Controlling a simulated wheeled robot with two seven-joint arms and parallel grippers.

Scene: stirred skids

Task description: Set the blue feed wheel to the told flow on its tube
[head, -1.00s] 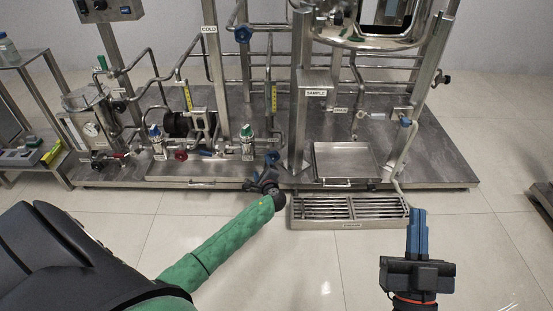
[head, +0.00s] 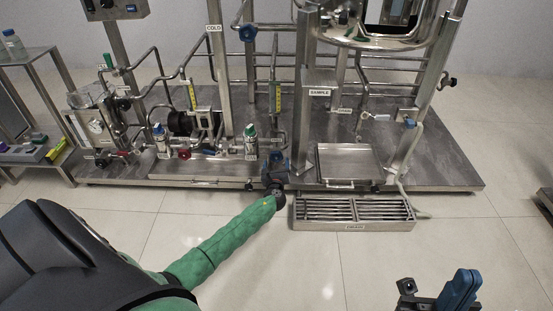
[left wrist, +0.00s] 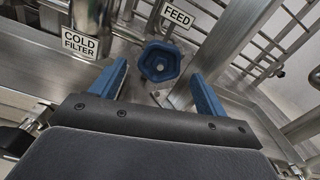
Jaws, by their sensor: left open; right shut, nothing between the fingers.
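The blue feed wheel (left wrist: 160,62) shows in the left wrist view beside a FEED label (left wrist: 177,15). My left gripper (left wrist: 158,72) is open, with one blue finger to each side of the wheel in the picture. The wheel seems to be beyond the fingertips; I see no contact. In the head view my left gripper (head: 275,162) is low at the skid's front edge, and I cannot make out the feed wheel there. A tube with a yellow scale (head: 276,97) stands above it; its reading is too small to tell. My right gripper (head: 460,290) is shut and empty at the lower right.
A COLD FILTER label (left wrist: 80,44) is left of the left fingers. A drain grate (head: 355,226) lies in front. Another blue wheel (head: 247,33) is higher up.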

